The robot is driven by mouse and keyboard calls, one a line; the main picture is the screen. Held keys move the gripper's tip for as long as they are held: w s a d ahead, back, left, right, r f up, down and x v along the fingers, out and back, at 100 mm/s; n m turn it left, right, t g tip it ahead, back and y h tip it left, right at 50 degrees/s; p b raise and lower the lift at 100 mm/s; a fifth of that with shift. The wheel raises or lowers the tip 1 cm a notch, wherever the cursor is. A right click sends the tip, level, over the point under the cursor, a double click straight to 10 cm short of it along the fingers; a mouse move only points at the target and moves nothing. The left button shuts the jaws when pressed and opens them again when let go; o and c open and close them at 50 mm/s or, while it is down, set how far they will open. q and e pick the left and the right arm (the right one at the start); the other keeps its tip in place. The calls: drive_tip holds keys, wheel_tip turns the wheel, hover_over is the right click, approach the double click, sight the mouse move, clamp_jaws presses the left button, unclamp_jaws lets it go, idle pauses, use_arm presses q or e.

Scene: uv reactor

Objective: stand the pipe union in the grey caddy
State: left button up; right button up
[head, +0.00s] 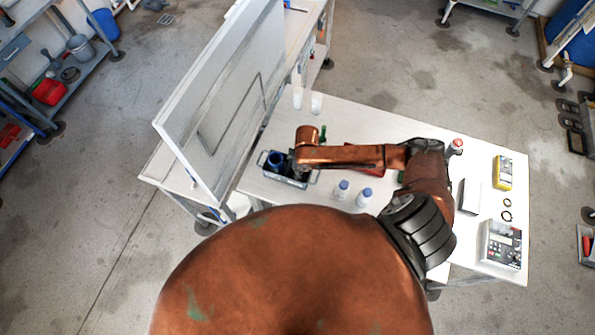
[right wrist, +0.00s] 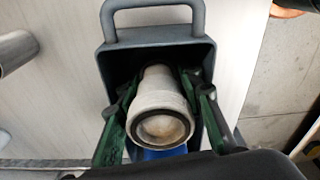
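The grey caddy (head: 291,181) stands at the left end of the white table; the right wrist view shows its wall and loop handle (right wrist: 198,22). The pipe union (right wrist: 160,105), a pale grey stepped cylinder with a dark ring around its near end, points end-on at the right wrist camera, inside the caddy's outline. My right gripper (right wrist: 160,88) has its green fingers on both sides of the union and appears shut on it. Whether the union's far end touches the caddy floor is hidden. In the head view my right arm covers the union. My left gripper is not in view.
A tall white panel (head: 225,95) rises to the left. A yellow box (head: 503,172) lies far right.

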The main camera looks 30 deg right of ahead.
drive_tip(key=r, duration=0.8)
drive_tip(key=s+d+r, duration=0.1)
drive_tip(key=r, duration=0.3)
drive_tip(key=shift+r+b, duration=0.15)
drive_tip(key=shift+b, duration=0.15)
